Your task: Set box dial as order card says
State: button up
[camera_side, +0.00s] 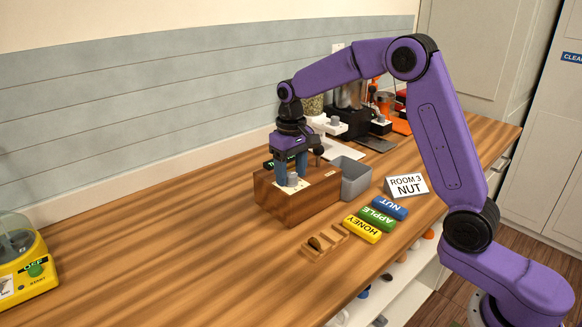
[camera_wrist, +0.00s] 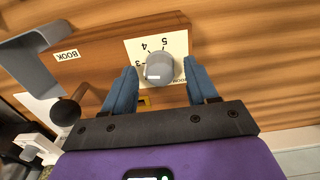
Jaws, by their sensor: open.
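The wooden box (camera_side: 300,205) stands on the counter. Its white dial plate (camera_wrist: 168,44) carries numbers, with 3, 4 and 5 readable. A grey round dial knob (camera_wrist: 159,68) sits on the plate; it also shows in the side view (camera_side: 292,181). Which number the knob points to is unclear. My gripper (camera_side: 291,172) is over the box, pointing down, its blue fingers open on both sides of the knob. In the wrist view, gaps show between fingers and knob. The order card (camera_side: 407,187), a white tent card, reads "ROOM 3 NUT".
A grey bin (camera_side: 355,180) stands right of the box. A dark ball-topped lever (camera_wrist: 65,112) rises beside the dial. Blue NUT (camera_side: 389,207), green APPLE (camera_side: 376,219) and yellow HONEY (camera_side: 361,229) blocks lie in front, near a wooden slotted tray (camera_side: 323,241).

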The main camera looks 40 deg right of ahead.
aim_at(291, 174)
notch_tip(291, 174, up, 17)
jog(key=shift+r, duration=0.2)
dwell(0.5)
dwell(0.4)
jog(key=s+a+f+n, duration=0.3)
jog(key=s+a, duration=0.1)
jog(key=s, duration=0.4)
jog(key=s+a+f+n, duration=0.3)
jog(key=s+f, duration=0.1)
jog(key=s, duration=0.4)
jog(key=s+d+f+n, duration=0.3)
jog(key=s+f, duration=0.2)
jog(key=s, duration=0.5)
jog(key=s+d+f+n, duration=0.3)
jog(key=s+f, duration=0.1)
jog(key=s, duration=0.7)
jog(key=shift+s+d+f, duration=0.15)
jog(key=shift+d+f, duration=0.2)
jog(key=shift+f, duration=0.05)
